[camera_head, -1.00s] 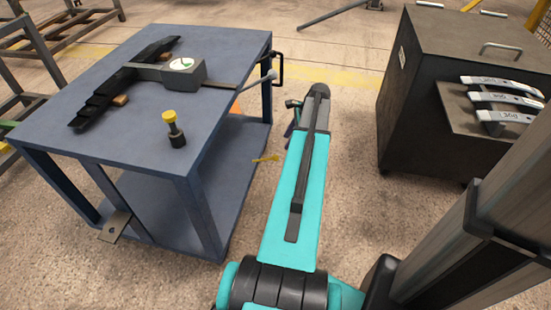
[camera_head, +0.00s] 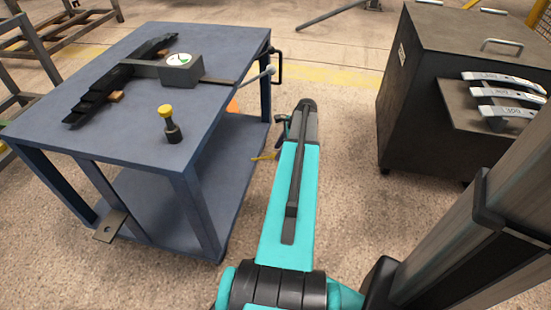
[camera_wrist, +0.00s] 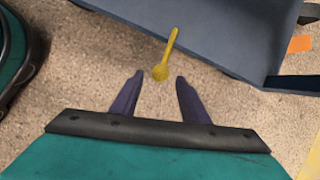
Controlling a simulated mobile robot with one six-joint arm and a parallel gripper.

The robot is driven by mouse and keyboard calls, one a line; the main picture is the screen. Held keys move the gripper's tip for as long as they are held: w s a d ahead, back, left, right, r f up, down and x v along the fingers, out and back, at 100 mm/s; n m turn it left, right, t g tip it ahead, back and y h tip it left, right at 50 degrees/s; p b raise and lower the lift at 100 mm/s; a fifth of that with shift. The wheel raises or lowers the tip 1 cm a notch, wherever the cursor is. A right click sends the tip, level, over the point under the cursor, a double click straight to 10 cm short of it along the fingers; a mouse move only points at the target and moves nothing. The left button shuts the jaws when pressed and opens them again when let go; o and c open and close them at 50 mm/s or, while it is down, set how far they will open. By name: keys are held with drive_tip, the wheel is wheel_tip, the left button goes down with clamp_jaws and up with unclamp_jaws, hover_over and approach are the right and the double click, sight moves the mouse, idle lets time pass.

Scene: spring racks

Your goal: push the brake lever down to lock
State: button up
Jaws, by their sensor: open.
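The brake lever is a thin yellow bar with a rounded end, low beside the blue cart; in the head view it (camera_head: 264,157) pokes out just left of my arm, partly hidden by it. In the wrist view the lever (camera_wrist: 170,50) slants down from the cart's lower edge, its rounded knob near the gap between my fingertips. My gripper (camera_wrist: 159,76) is open and empty, with its two dark purple fingers apart on either side of the knob's line. I cannot tell the height gap between fingers and knob. In the head view my gripper is mostly hidden behind my arm.
The blue cart (camera_head: 118,150) carries a black leaf spring (camera_head: 98,97), a gauge block (camera_head: 181,68) and a yellow-capped post (camera_head: 169,124). A push handle (camera_head: 276,64) sticks out at its right.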

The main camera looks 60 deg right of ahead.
sight(275, 155)
drive_tip(key=shift+b+x, duration=0.6)
drive_tip(key=shift+x, duration=1.85)
clamp_jaws()
